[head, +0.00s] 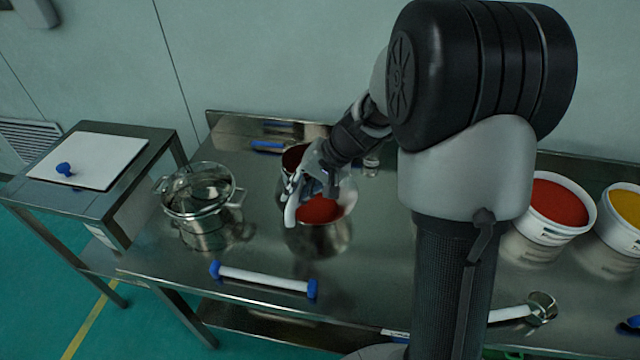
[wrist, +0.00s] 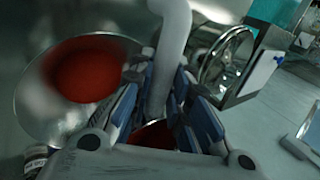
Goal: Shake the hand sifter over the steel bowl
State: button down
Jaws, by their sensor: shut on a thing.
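The steel bowl (head: 318,238) stands on the steel table with red powder in it. It also shows, blurred, at the left of the wrist view (wrist: 45,100). My gripper (head: 312,183) is shut on a pale handle (head: 290,213), which I take to be the hand sifter's. In the wrist view, the handle (wrist: 170,45) runs upward from between the blue-padded fingers. A round steel vessel with dark red inside (head: 294,157) shows behind my gripper; I cannot tell whether it is the sifter's head. More dark red shows between the fingers in the wrist view.
A glass-lidded steel pot (head: 202,215) stands left of the bowl. A white bar with blue ends (head: 265,280) lies in front. Tubs of red powder (head: 557,205) and yellow powder (head: 626,205) stand right. A white-handled steel cup (head: 541,306) lies front right.

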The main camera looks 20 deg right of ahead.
jog(key=s+d, duration=0.1)
jog(key=d, duration=0.1)
jog(key=s+d, duration=0.1)
jog(key=shift+s+d, duration=0.2)
jog(key=shift+d, duration=0.2)
dwell(1.0)
